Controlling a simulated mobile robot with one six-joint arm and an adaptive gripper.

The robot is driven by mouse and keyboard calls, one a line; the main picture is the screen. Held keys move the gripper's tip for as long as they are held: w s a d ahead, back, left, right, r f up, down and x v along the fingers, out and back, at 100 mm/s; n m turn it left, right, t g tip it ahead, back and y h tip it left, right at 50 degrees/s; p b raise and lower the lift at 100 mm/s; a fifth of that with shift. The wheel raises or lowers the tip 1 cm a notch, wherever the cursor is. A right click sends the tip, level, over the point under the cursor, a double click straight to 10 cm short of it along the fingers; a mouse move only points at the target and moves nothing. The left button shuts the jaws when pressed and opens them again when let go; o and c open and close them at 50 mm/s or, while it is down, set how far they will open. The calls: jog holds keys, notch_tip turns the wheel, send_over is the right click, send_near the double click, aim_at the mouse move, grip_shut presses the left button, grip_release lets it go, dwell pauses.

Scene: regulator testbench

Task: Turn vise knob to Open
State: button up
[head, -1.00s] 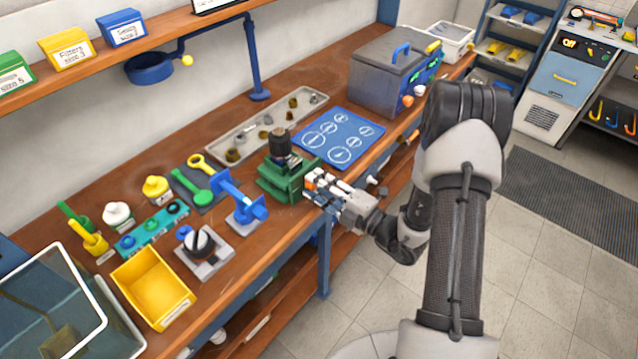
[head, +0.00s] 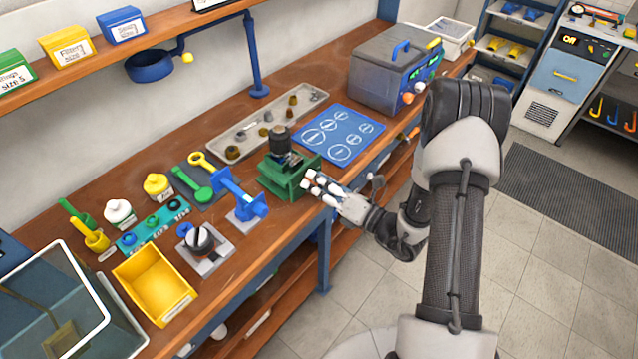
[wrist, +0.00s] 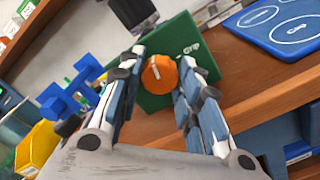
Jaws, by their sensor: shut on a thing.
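The green vise (head: 283,183) stands at the bench's front edge and holds a dark cylindrical part (head: 279,139) upright. In the wrist view its green front face (wrist: 198,65) carries the white word "Grip" to the right of an orange round knob (wrist: 160,76). The knob has a white pointer mark slanting toward the upper left. My gripper (wrist: 162,60) has one finger on each side of the knob and is shut on it. In the head view my gripper (head: 312,184) reaches the vise's front from the right and hides the knob.
A blue clamp stand (head: 240,197) is close left of the vise. A blue mat (head: 340,134) with white circles lies to its right, and a grey tray (head: 267,124) with small parts lies behind. A grey box (head: 388,75) stands farther right. The floor in front is clear.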

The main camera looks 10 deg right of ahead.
jog(key=n+b, duration=0.1)
jog(key=n, duration=0.4)
jog(key=shift+n, duration=0.3)
jog(key=n+b, duration=0.2)
jog(key=n, duration=0.7)
jog(key=shift+n, duration=3)
jog(key=o, duration=1.1)
jog(key=shift+s, duration=0.1)
